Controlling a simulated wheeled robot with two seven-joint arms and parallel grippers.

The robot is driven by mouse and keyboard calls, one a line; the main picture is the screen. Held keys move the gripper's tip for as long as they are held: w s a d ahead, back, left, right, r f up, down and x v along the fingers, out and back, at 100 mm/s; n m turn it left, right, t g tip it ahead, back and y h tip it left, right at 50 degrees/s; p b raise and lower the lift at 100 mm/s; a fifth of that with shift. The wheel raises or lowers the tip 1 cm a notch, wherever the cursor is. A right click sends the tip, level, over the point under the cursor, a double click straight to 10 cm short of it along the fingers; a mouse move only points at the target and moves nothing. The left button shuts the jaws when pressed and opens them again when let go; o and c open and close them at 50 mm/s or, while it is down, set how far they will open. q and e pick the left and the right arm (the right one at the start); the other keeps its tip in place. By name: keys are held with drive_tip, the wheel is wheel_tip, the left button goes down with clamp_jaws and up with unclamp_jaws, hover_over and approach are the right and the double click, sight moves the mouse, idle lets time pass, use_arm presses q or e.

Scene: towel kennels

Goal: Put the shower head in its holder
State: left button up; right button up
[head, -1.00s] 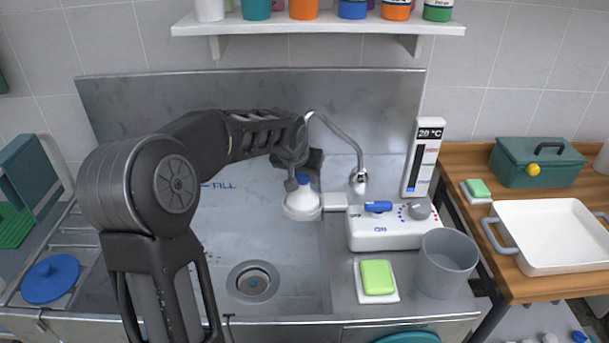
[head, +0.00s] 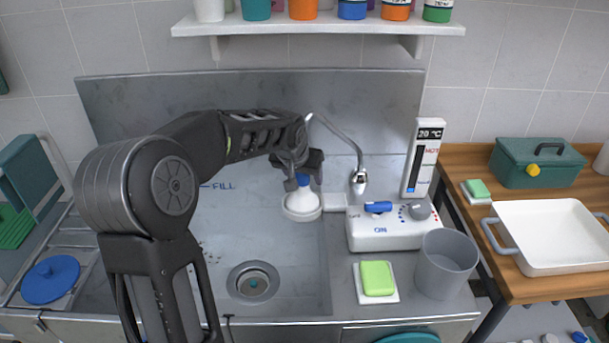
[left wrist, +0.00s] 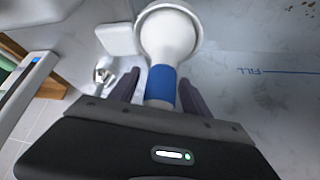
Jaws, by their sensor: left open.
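The shower head (head: 302,200) is white with a blue grip band and points down. It sits at a white ring-shaped holder (head: 301,215), which joins a white bracket (head: 335,201) above the sink. In the left wrist view the white head (left wrist: 168,35) lies within the pale ring, and its blue band (left wrist: 161,82) is between my fingers. My left gripper (head: 304,182) is open, with one finger on each side of the blue band. How deep the head sits in the ring is hard to tell. My right gripper is not in view.
A chrome spout (head: 359,180) hangs just right of the holder. A white control box (head: 390,232) with a blue lever, a grey cup (head: 446,263) and a green sponge (head: 377,278) stand to the right.

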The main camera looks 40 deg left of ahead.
use_arm(q)
drive_tip(key=v, duration=0.7)
drive_tip(key=shift+r+b, duration=0.25)
drive_tip(key=shift+b, duration=0.2)
drive_tip(key=shift+s+r, duration=0.1)
idle(0.3)
